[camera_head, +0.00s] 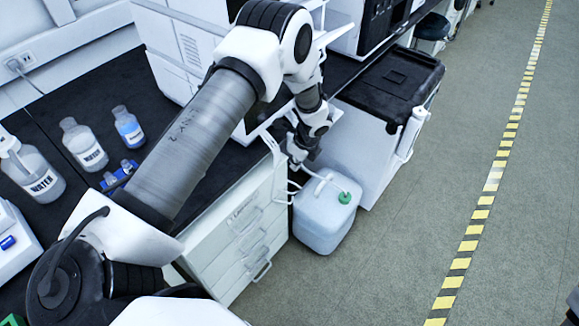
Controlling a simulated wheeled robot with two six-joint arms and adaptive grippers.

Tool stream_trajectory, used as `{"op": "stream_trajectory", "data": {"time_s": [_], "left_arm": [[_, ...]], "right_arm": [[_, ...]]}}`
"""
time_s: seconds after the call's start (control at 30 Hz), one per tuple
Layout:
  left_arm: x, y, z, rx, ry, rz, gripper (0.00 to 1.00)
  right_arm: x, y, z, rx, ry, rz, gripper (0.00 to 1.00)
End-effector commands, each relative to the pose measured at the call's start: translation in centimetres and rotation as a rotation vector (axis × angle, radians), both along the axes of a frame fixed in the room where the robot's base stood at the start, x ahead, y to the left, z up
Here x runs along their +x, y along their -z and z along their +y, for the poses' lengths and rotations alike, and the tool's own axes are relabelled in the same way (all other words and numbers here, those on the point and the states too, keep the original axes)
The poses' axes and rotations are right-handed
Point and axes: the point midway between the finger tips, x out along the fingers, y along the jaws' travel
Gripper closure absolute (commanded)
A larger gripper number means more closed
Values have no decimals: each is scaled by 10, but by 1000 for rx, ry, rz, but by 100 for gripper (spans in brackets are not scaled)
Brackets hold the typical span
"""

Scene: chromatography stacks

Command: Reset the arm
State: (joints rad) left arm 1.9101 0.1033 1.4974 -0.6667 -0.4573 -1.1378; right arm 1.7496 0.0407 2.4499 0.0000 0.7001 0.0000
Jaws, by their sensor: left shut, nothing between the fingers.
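My left arm (200,135) reaches from the lower left across the bench and bends down at its far end. My left gripper (297,157) points down beside the bench's front edge, above the white jug on the floor. It is small and partly blurred in with the tubing, but it looks shut and empty. My right gripper is not in view.
A white jug (322,222) with a green cap and tubes stands on the floor by the drawers (243,225). A white cabinet with a black top (392,85) is behind it. Water bottles (84,147) stand on the black bench. The floor at right is clear.

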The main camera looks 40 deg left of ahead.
Motion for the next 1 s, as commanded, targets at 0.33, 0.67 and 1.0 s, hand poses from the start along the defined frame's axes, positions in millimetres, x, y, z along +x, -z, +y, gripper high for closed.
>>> {"op": "stream_trajectory", "data": {"time_s": [0.33, 0.67, 1.0], "left_arm": [[-2, -35, -9, 0, 0, 2, 100], [-71, 18, -18, -12, -7, 165, 100], [-340, 69, -99, -146, -1013, 185, 100]], "right_arm": [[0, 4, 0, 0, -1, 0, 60], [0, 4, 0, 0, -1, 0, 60], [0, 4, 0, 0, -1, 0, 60]]}}
